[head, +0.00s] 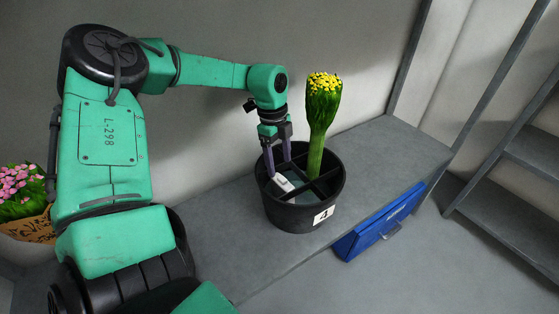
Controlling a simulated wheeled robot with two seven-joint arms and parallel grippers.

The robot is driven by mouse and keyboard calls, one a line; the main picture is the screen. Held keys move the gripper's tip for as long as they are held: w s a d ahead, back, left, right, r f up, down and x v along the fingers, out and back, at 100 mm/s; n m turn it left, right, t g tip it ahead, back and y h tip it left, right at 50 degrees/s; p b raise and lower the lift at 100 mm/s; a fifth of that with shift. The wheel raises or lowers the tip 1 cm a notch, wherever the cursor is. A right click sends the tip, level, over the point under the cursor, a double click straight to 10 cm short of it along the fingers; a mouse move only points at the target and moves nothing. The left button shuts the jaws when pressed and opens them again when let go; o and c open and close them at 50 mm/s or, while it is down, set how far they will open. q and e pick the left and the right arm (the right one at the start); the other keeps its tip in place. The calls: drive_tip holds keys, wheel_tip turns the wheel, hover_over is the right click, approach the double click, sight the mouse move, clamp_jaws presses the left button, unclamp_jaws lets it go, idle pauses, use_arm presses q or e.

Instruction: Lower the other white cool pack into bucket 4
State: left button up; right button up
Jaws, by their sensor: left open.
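Bucket 4 (289,215) is a round black bucket with crossed dividers and a white label with a 4, standing on the grey bench. A white cool pack (284,183) lies inside it, in the compartment at the front left. My left gripper (278,163) reaches down into the bucket with its jaws open, its fingertips by the white pack. Whether the fingers touch the pack is hard to tell. My right gripper is not in view.
The grey bench (240,215) is clear on both sides of the bucket. A blue case (379,222) is at the bench's front edge, right of the bucket. Grey shelves (520,190) stand at the right.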

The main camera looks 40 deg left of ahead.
use_arm(q)
wheel_tip(320, 180, up, 14)
drive_tip(key=a+p, duration=0.1)
drive_tip(key=shift+a, duration=0.4)
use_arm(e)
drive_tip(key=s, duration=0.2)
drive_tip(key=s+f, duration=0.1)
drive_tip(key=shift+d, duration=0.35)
